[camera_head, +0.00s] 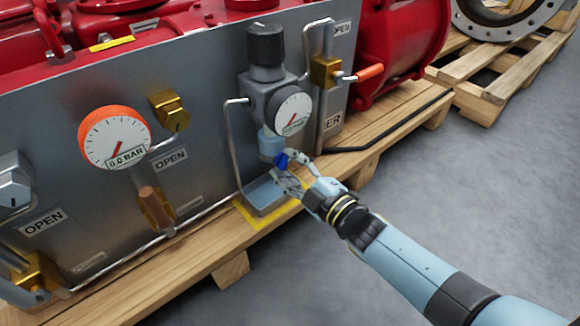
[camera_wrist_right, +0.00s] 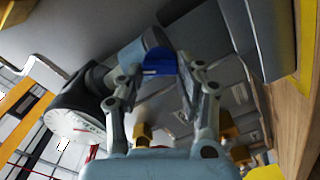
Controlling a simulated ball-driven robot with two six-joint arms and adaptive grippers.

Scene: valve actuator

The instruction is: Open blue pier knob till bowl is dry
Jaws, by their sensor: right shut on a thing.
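The blue knob (camera_head: 282,160) sits at the bottom of the light-blue filter bowl (camera_head: 270,143), under the grey regulator with a black top cap (camera_head: 266,45). My right gripper (camera_head: 286,170) comes in from the lower right and is shut on the blue knob. In the right wrist view the blue knob (camera_wrist_right: 160,63) shows between the fingertips. A small grey tray (camera_head: 263,198) stands below the bowl on a yellow-marked patch. Whether the bowl holds liquid cannot be told. My left gripper is not in view.
The regulator's gauge (camera_head: 293,114) is close above my right gripper. A large orange-rimmed gauge (camera_head: 114,137) reads 0.0 BAR. An orange-handled brass valve (camera_head: 326,71) is at upper right. The wooden pallet edge (camera_head: 215,262) runs below; grey floor is clear at right.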

